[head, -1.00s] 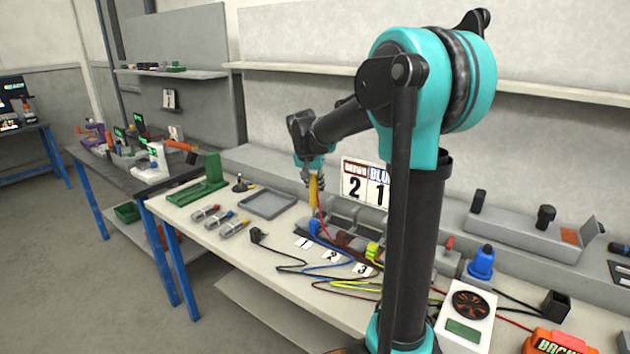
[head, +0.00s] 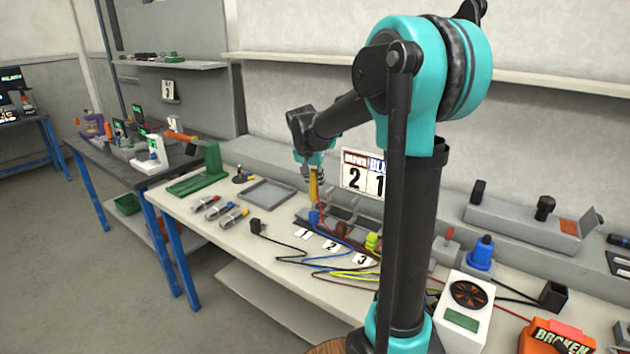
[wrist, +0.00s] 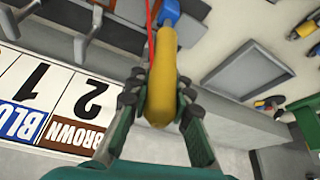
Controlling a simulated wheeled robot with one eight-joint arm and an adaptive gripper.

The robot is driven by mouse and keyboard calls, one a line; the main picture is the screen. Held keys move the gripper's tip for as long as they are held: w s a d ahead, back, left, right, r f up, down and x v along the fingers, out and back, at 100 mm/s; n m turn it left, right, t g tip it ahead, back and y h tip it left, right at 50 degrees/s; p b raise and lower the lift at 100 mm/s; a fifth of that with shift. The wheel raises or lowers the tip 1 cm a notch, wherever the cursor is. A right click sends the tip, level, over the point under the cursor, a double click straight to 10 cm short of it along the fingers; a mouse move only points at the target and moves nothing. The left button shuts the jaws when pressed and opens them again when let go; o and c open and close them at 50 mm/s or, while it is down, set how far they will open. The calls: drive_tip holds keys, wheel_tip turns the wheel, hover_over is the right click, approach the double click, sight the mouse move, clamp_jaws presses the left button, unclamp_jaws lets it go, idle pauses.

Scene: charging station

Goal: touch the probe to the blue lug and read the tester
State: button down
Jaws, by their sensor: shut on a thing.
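My gripper (head: 312,170) is shut on the yellow probe (head: 313,186), which points down with a red lead beside it. The wrist view shows the probe (wrist: 160,75) between my fingers (wrist: 160,95). The blue lug (head: 314,217) is right at the probe's lower end, and it also shows in the wrist view (wrist: 171,14). The tip is hidden, so I cannot tell whether they touch. A white box with a dark round grille and a green screen (head: 462,319) stands at the front right; its screen looks blank. An orange box (head: 556,337) marked "BROKEN" is beside it; I cannot tell which is the tester.
A brown and a yellow-green lug (head: 371,241) stand right of the blue one, with numbered cards (head: 331,246) and loose cables in front. A sign (head: 362,178) reads brown 2, blue 1. A grey tray (head: 268,193) lies to the left. My arm hides part of the bench.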

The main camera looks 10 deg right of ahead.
drive_tip(key=shift+f, duration=0.4)
idle(0.8)
drive_tip(key=shift+r, duration=0.1)
drive_tip(key=shift+r, duration=2.9)
drive_tip(key=shift+d, duration=0.1)
